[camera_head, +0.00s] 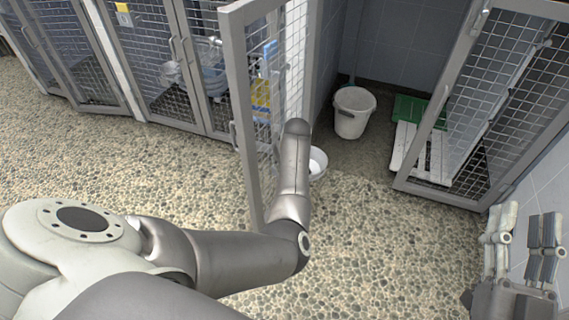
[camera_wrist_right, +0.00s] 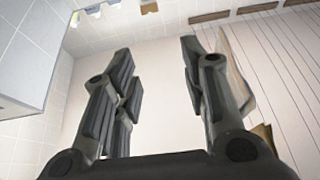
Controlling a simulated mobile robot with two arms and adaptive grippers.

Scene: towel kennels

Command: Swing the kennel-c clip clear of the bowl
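A white bowl (camera_head: 317,162) sits on the pebbled floor in the head view, partly hidden behind my left forearm and beside an open mesh door (camera_head: 242,100). I cannot make out the clip or a kennel-c label. My left arm crosses from the left and its forearm points up and away in front of that door. The left gripper itself does not show. My right gripper (camera_head: 523,222) is at the lower right, far from the bowl, fingers spread. In the right wrist view its fingers (camera_wrist_right: 158,50) stand apart with nothing between them.
A white bucket (camera_head: 354,112) stands inside the open kennel, near a white slatted board (camera_head: 418,152) and a green item (camera_head: 410,108). Another mesh door (camera_head: 480,110) stands at the right. Mesh kennel fronts line the left. The floor at front centre is clear.

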